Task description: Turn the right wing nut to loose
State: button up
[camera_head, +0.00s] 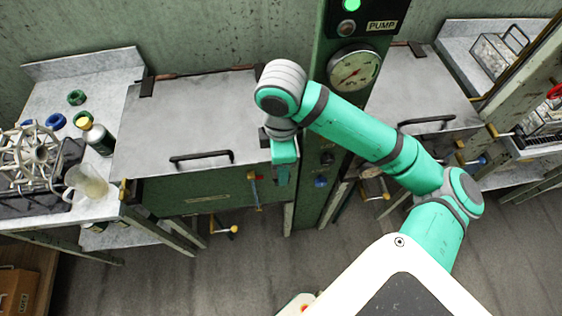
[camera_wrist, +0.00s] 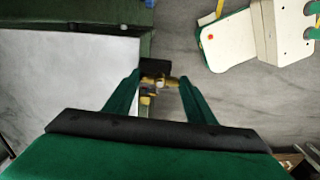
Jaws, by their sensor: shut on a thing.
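The right wing nut (camera_wrist: 158,82) is a small brass piece on a bolt by a black clamp block (camera_wrist: 154,66), in the middle of the wrist view. My gripper (camera_wrist: 160,79) has its two green fingers on either side of it, shut on it. In the head view my gripper (camera_head: 284,165) points down at the right front corner of the left basin's grey lid (camera_head: 190,115) and hides the nut. The lid lies flat and closed on the green basin. A brass left wing nut (camera_head: 125,190) shows at the lid's left front corner.
A black lid handle (camera_head: 202,157) lies left of my gripper. The green pump column (camera_head: 325,190) with a gauge (camera_head: 354,69) stands close on the right. A side table (camera_head: 105,205) at left holds a reel, bottle and jug. A second lidded basin (camera_head: 425,95) stands at right.

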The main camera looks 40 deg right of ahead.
jog(key=shift+w+n, duration=0.1)
jog(key=shift+n, duration=0.2)
dwell(0.4)
jog(key=o, duration=1)
jog(key=shift+w+a, duration=0.1)
jog(key=shift+w, duration=0.05)
jog(key=shift+o, duration=0.2)
jog(key=shift+r, duration=0.1)
jog(key=shift+r, duration=0.25)
notch_tip(320, 180, up, 10)
jog(key=shift+a, duration=0.1)
